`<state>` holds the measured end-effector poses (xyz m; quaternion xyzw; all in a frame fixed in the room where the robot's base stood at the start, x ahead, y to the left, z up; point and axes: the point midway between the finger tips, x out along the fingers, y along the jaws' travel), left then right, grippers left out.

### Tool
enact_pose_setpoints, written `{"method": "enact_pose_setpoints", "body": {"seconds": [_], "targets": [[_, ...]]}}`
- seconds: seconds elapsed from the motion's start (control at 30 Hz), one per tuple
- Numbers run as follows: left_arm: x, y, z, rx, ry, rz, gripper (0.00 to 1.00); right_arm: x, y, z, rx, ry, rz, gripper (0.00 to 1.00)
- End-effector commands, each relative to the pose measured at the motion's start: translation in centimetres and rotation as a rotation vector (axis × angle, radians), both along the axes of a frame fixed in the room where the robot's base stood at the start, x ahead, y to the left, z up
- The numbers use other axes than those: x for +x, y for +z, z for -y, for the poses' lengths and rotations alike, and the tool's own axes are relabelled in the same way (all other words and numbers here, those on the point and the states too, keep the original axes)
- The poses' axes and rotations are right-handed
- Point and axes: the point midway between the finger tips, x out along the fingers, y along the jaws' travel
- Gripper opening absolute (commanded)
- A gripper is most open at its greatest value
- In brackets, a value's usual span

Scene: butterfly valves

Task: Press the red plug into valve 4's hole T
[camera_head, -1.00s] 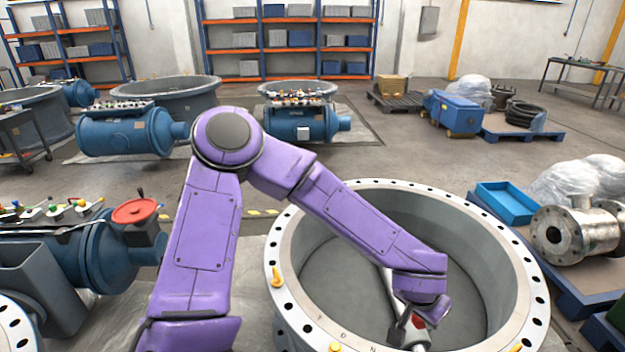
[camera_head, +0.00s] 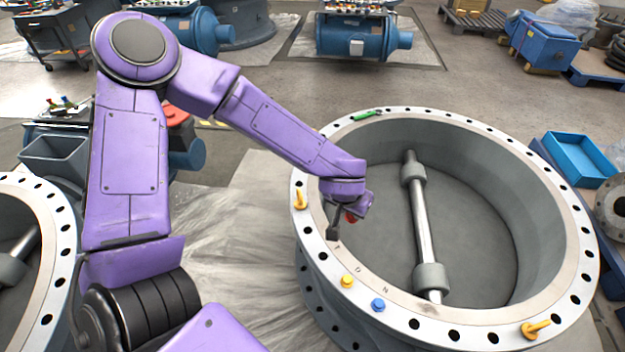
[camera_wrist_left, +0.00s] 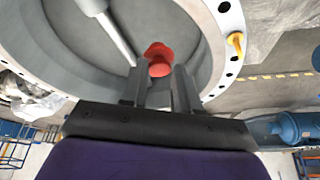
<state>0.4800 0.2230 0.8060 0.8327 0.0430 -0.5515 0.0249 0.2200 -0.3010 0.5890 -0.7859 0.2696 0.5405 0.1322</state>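A large grey valve ring (camera_head: 455,330) lies at the right of the head view, with a shaft (camera_head: 419,215) across its inside. Letters including T, D and N are on its near-left rim; no valve number is legible. My left gripper (camera_head: 342,222) is just above the inner edge of that rim, close to the letter T. The plug is clear of the rim face. The hole at T is hard to make out. My right gripper is out of view.
A yellow plug (camera_head: 347,281) and a blue plug (camera_head: 378,305) sit on the near rim. Yellow handles (camera_head: 300,198) (camera_head: 536,328) and a green piece (camera_head: 366,115) are also on the rim. Another ring (camera_head: 60,230) stands at the left. A blue tray (camera_head: 580,160) is at the right.

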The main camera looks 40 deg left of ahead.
Motion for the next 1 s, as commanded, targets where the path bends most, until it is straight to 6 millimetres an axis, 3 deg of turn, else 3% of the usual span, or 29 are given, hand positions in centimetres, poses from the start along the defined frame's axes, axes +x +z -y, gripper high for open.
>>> {"method": "enact_pose_setpoints", "body": {"seconds": [0.03,0.1,0.23,0.33,0.57,1.0], "targets": [[-0.4,-4.5,-1.0,0.005,0.033,-0.003,0.0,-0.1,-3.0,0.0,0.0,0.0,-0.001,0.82],[-1.0,-8.0,-2.4,0.004,0.082,-0.003,0.0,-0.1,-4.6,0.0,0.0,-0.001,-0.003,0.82],[-2.2,-12.5,-4.5,-0.002,0.149,-0.005,0.0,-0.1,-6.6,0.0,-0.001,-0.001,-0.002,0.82],[-2.8,-14.0,-5.3,-0.007,0.179,-0.007,0.0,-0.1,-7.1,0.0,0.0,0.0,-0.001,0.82],[-3.0,-15.1,-5.6,-0.011,0.19,-0.007,0.0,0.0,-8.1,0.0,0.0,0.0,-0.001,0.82],[-3.0,-19.7,-5.6,-0.011,0.191,-0.007,0.0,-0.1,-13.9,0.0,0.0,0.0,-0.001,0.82]]}}
